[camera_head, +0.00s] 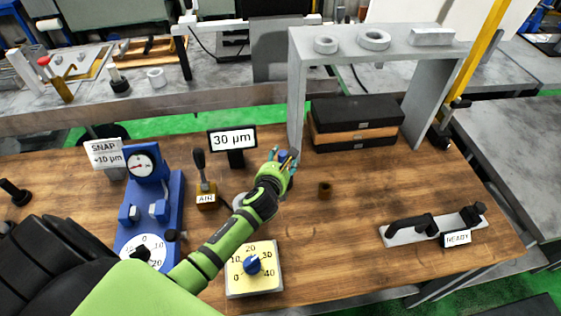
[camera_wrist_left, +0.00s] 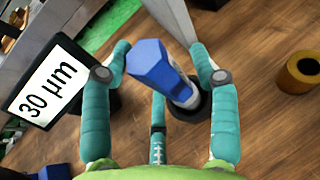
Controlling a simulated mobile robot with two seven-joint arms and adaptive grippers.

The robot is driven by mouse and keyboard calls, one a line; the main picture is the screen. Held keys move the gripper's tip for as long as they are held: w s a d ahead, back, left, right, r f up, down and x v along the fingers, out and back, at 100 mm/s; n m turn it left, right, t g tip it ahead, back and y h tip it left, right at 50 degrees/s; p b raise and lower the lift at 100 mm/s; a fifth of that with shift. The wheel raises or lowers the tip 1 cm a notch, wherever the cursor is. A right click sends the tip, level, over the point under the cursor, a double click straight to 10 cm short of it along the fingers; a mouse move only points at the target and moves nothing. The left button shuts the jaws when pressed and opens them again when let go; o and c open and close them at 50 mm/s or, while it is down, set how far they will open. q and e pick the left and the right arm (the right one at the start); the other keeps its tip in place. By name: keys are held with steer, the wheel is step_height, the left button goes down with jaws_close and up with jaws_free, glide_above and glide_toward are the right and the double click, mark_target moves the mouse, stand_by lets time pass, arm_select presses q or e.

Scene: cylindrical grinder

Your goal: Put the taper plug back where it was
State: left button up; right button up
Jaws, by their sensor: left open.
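The taper plug (camera_wrist_left: 152,66) has a blue faceted handle and a grey body. In the left wrist view its lower end meets a round black base (camera_wrist_left: 190,105) on the wooden table; whether it sits in that base is hard to tell. My left gripper (camera_wrist_left: 160,72) is open, with its teal fingers spread around the plug and no clear grip on it. In the head view the left gripper (camera_head: 283,160) is right of the 30 µm display (camera_head: 233,140) and largely hides the plug. My right gripper is not in view.
A brown ring (camera_head: 324,189) stands just right of the gripper, also in the wrist view (camera_wrist_left: 300,72). A grey shelf's leg (camera_head: 297,95) rises close behind. A blue gauge stand (camera_head: 130,225), AIR lever (camera_head: 205,195) and dial box (camera_head: 254,285) stand left and front.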

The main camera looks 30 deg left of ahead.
arm_select(q)
steer(key=shift+r, duration=0.2)
steer(key=shift+s, duration=0.25)
steer(key=v, duration=1.1)
steer(key=shift+s+r, duration=0.2)
